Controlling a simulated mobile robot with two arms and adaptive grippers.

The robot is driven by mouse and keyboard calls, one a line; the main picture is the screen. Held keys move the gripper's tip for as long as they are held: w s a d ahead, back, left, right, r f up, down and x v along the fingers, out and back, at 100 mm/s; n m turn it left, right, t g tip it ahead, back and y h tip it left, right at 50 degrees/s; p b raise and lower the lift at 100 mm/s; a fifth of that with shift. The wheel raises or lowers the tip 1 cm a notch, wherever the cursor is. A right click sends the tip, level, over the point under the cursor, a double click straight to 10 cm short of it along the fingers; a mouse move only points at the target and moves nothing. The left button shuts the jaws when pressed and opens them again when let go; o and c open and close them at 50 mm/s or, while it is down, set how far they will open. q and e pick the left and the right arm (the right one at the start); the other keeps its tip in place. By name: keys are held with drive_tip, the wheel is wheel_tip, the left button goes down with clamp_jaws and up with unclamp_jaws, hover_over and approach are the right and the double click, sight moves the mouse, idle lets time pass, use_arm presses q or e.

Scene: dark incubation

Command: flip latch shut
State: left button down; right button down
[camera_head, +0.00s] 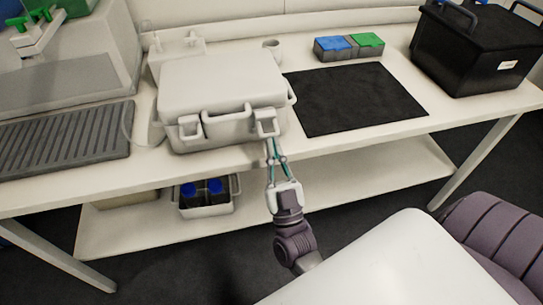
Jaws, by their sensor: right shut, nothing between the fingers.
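A closed white case (220,82) with a front handle sits on the bench. It has a left latch (190,127) and a right latch (266,122) on its front face. Both look to lie near the front wall, but I cannot tell whether either is fully shut. My right gripper (272,142) is shut and empty, with its fingertips at the lower edge of the right latch. I cannot tell whether they touch it. My left gripper is not in view.
A black mat (350,98) lies right of the case. Behind it are a blue box (333,47) and a green box (368,42). A black crate (470,60) stands at the right. A grey ribbed tray (62,140) is at the left. A bin with blue-capped bottles (207,191) sits below.

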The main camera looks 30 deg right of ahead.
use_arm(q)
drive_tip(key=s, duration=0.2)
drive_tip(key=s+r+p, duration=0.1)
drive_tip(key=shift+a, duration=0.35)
use_arm(e)
drive_tip(key=shift+r+g, duration=0.25)
drive_tip(key=shift+g, duration=0.25)
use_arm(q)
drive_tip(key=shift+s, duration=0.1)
use_arm(e)
drive_tip(key=v, duration=1.2)
